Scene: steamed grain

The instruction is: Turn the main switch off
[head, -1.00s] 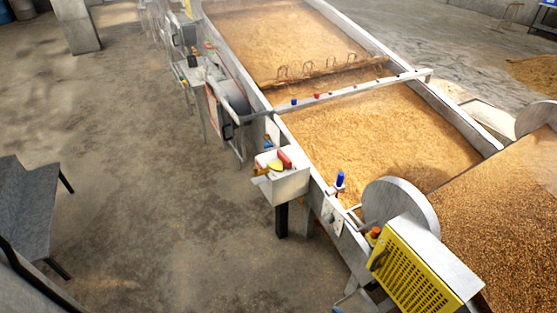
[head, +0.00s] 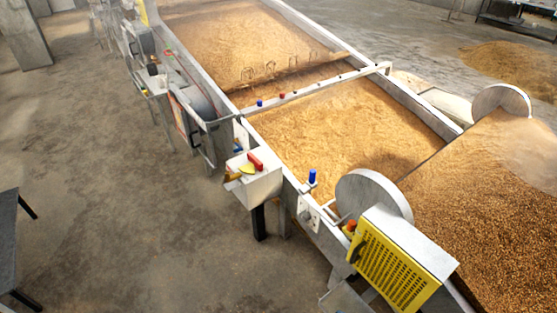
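A white switch box (head: 256,184) on a dark post stands at the near side of the long grain trough. It carries a red handle (head: 255,161) on a yellow plate (head: 247,170); this looks like the main switch, but I cannot read any label. Whether the handle is at on or off, I cannot tell. Neither of my grippers is in view.
The metal trough (head: 213,98) holds steamed grain. A yellow perforated guard (head: 392,272) and a round metal disc (head: 374,196) stand right of the box. A dark bench (head: 8,240) is at the left edge. The concrete floor (head: 110,210) between is clear.

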